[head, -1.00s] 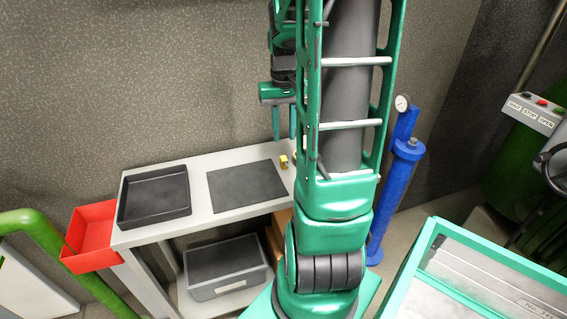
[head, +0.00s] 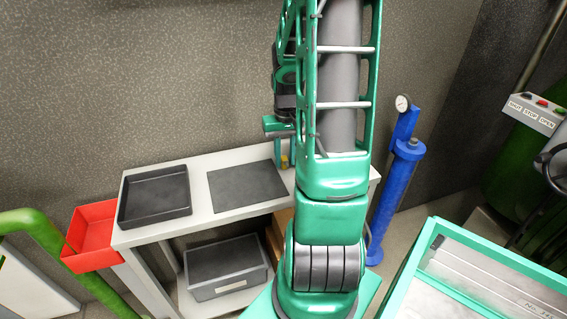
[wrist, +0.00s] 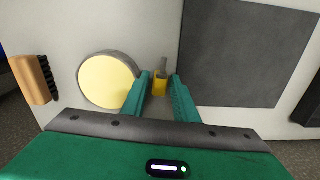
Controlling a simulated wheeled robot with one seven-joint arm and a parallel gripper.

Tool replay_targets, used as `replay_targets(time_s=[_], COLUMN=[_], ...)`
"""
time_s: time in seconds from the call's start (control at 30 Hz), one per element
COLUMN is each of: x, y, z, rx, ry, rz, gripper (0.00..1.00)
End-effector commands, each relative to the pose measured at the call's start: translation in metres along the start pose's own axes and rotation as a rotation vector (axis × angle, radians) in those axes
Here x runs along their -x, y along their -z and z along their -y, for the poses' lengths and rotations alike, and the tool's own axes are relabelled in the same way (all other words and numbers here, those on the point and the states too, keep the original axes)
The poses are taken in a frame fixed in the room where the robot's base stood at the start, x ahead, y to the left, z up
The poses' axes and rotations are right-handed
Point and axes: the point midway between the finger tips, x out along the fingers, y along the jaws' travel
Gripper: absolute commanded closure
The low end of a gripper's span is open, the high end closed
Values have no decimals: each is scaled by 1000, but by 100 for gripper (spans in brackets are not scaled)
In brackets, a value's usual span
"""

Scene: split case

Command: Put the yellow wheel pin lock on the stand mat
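The yellow wheel pin lock (head: 285,161) stands on the grey bench just right of the mat. In the wrist view, the lock (wrist: 160,86) has a yellow body and a grey upper part. My gripper (head: 284,165) is low over the bench, with a finger on each side of the lock. In the wrist view, my gripper (wrist: 160,78) is open, with gaps visible between the fingers and the lock. The stand mat (head: 245,187) is a flat dark rectangle, bare on top; it also shows at right in the wrist view (wrist: 245,50).
A round pale-yellow disc with a grey rim (wrist: 107,80) lies close left of my gripper in the wrist view, with a wooden brush (wrist: 36,80) beyond. A black tray (head: 154,194) sits left of the mat. A red bin (head: 92,236) hangs at the bench's left end.

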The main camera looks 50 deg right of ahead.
Motion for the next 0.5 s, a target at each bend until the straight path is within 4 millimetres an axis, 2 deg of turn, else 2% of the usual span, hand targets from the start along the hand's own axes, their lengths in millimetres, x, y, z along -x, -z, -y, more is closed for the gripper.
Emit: replay_targets(time_s=[0.1,0.3,0.33,0.43,0.5], x=[-7,-7,-7,-7,-7], y=[0,0,0,0,0], z=[0,0,0,0,0], rx=[1,1,1,1,1], ry=[0,0,0,0,0], rz=[1,0,0,0,0], gripper=[73,73,76,100,100])
